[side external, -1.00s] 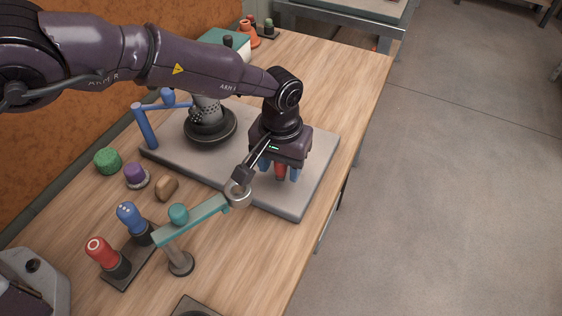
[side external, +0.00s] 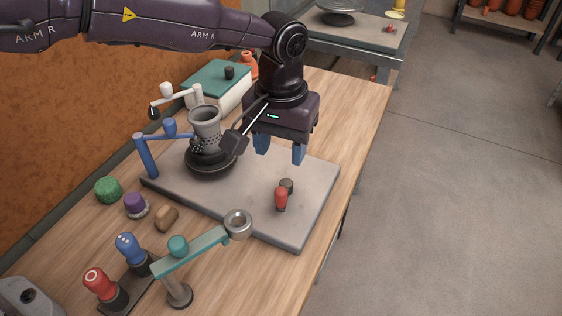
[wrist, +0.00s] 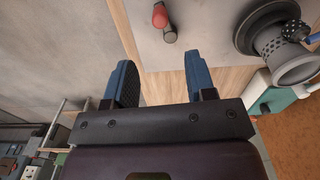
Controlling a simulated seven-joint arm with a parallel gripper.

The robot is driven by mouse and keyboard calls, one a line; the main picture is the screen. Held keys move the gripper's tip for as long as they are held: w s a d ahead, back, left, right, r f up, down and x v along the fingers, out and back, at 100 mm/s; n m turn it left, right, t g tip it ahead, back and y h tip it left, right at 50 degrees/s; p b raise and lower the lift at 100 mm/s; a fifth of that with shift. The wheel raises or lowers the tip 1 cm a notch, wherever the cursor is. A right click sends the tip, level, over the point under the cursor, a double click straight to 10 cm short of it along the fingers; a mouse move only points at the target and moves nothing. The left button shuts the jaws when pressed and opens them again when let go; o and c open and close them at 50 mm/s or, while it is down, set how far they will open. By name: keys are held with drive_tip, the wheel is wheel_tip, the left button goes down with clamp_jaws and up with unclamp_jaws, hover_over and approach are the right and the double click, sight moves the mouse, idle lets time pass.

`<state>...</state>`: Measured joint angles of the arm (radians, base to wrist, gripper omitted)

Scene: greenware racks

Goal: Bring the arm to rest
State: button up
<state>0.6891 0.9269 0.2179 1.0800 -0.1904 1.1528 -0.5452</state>
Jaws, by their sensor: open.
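My gripper (side external: 279,155) has two blue fingers, open and empty, raised above the right part of the grey slab. In the wrist view the fingers of my gripper (wrist: 160,80) stand apart with nothing between them. A red-handled tool (side external: 281,199) with a dark end stands or lies on the slab below my gripper, apart from it. It also shows in the wrist view (wrist: 160,16), beyond the fingertips.
A perforated grey pot (side external: 205,125) sits on a dark base beside a blue bracket (side external: 147,157) on the slab (side external: 240,205). A teal arm with a ring (side external: 204,247) stands in front. Red and blue handles (side external: 99,284) stand front left. A green-lidded box (side external: 216,83) is behind.

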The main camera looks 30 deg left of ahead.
drive_tip(key=shift+r, duration=0.25)
idle(0.4)
drive_tip(key=s+a+r+t, duration=0.2)
drive_tip(key=s+a+r, duration=0.3)
drive_tip(key=s+a, duration=0.3)
drive_tip(key=s+a+r+t, duration=0.1)
drive_tip(key=s+a+r, duration=0.5)
drive_tip(key=s+a, duration=0.3)
drive_tip(key=s+a+r+t, duration=0.2)
drive_tip(key=s+a+r, duration=0.3)
drive_tip(key=s+a, duration=0.3)
drive_tip(key=a, duration=0.4)
drive_tip(key=shift+s+a+r+m+t, duration=0.2)
drive_tip(key=shift+s+r+m+t, duration=0.1)
drive_tip(key=shift+m, duration=0.1)
